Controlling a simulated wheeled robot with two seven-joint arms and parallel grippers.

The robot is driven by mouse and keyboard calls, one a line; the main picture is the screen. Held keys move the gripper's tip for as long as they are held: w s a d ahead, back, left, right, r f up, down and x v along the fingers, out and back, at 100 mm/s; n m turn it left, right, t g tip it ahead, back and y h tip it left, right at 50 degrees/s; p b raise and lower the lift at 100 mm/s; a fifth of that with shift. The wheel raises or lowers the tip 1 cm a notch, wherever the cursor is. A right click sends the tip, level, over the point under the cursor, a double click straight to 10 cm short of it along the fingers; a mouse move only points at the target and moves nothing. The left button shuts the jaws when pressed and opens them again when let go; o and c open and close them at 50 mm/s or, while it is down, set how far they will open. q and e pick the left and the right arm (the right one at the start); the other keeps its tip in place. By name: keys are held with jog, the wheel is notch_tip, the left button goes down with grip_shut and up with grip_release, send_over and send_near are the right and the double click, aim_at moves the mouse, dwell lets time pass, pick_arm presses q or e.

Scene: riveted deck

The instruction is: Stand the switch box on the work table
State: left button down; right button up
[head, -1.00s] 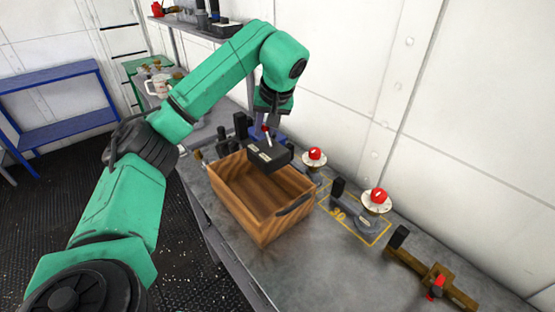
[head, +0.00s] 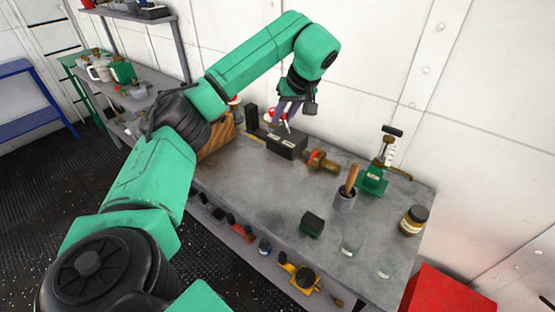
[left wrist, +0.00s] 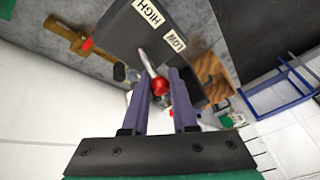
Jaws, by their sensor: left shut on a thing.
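The switch box (head: 287,146) is a black box with HIGH and LOW labels and a lever with a red knob. My left gripper (head: 284,117) is above it, shut on the lever near the red knob. In the left wrist view the box (left wrist: 165,38) hangs beyond the fingers (left wrist: 160,88), with both labels showing. The box is over the back left part of the work table (head: 260,190), close to its top; I cannot tell whether it touches. My right gripper is not in view.
A wooden crate (head: 217,142) is partly hidden behind my arm. A dark block (head: 312,224) is near the front. The middle table is clear.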

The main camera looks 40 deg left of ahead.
pick_arm(q)
jog(key=f, duration=0.6)
jog(key=a+f, duration=0.1)
jog(key=f, duration=1.2)
jog(key=shift+w+a+f+b, duration=0.2)
jog(key=shift+a+f+b, duration=0.1)
jog(key=shift+b, duration=0.1)
jog(key=shift+f, duration=0.3)
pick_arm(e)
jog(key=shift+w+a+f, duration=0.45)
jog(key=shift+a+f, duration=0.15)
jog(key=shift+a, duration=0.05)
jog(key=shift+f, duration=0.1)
pick_arm(q)
jog(key=c, duration=0.8)
grip_release()
jog(key=shift+o, duration=0.5)
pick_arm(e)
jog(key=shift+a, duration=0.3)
